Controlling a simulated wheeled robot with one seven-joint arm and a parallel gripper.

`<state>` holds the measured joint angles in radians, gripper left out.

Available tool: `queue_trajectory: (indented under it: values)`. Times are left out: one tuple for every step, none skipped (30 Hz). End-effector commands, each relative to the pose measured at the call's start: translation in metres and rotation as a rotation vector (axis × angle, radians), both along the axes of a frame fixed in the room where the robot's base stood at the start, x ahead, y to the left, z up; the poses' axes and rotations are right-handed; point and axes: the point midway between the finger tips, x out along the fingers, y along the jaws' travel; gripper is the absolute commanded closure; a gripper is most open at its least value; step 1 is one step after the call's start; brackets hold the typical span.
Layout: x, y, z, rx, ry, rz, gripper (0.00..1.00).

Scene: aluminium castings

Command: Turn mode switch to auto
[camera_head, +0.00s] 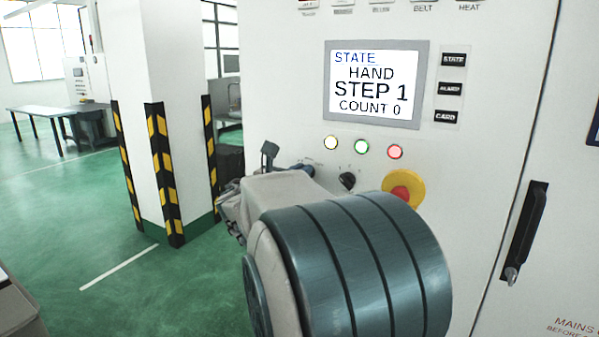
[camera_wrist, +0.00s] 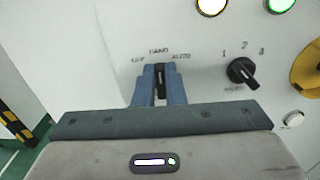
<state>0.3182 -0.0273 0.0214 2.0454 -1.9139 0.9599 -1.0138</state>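The mode switch (camera_wrist: 160,80) is a black knob on the pale panel, marked OFF, HAND and AUTO above it. Its handle stands upright, pointing at HAND. My gripper (camera_wrist: 160,84) has its two blue fingers on either side of the handle, close together, with the black handle filling the gap. In the head view my gripper (camera_head: 305,170) reaches the panel from the left, and the mode switch is hidden there by fingers and arm. The screen (camera_head: 373,84) reads STATE HAND, STEP 1, COUNT 0.
A second black selector (camera_head: 347,181), marked 1, 2, 3, sits right of the fingers. A red emergency stop (camera_head: 403,190) on a yellow ring is further right, close to my arm. Lit white, green and red lamps (camera_head: 362,147) are above. A striped pillar (camera_head: 165,120) stands left.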

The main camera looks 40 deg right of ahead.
Motion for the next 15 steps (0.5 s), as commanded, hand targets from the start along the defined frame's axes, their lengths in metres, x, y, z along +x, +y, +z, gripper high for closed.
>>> queue_trajectory:
  values:
    - [-0.0003,0.0000,-0.0006,0.001,0.000,-0.001,1.00]
    - [-0.0003,0.0000,-0.0008,0.002,-0.001,-0.001,1.00]
    - [-0.0004,-0.0001,-0.0011,0.003,-0.004,-0.001,1.00]
    - [-0.0004,-0.0001,-0.0014,0.004,-0.007,-0.001,1.00]
    - [-0.0005,0.0000,-0.0018,0.006,-0.012,-0.001,1.00]
    - [-0.0008,-0.0001,-0.0024,0.009,-0.020,-0.001,1.00]
    - [-0.0009,-0.0002,-0.0030,0.012,-0.027,-0.001,1.00]
    - [-0.0011,-0.0002,-0.0035,0.016,-0.037,-0.001,1.00]
    - [-0.0014,-0.0004,-0.0042,0.022,-0.051,-0.001,1.00]
    - [-0.0016,-0.0003,-0.0046,0.027,-0.063,-0.001,1.00]
    - [-0.0018,-0.0004,-0.0049,0.033,-0.079,-0.001,1.00]
    - [-0.0021,-0.0004,-0.0054,0.042,-0.101,0.000,1.00]
    - [-0.0024,-0.0006,-0.0061,0.049,-0.119,0.000,1.00]
    - [-0.0026,-0.0005,-0.0068,0.057,-0.138,0.000,1.00]
    - [-0.0029,-0.0007,-0.0073,0.069,-0.165,0.000,1.00]
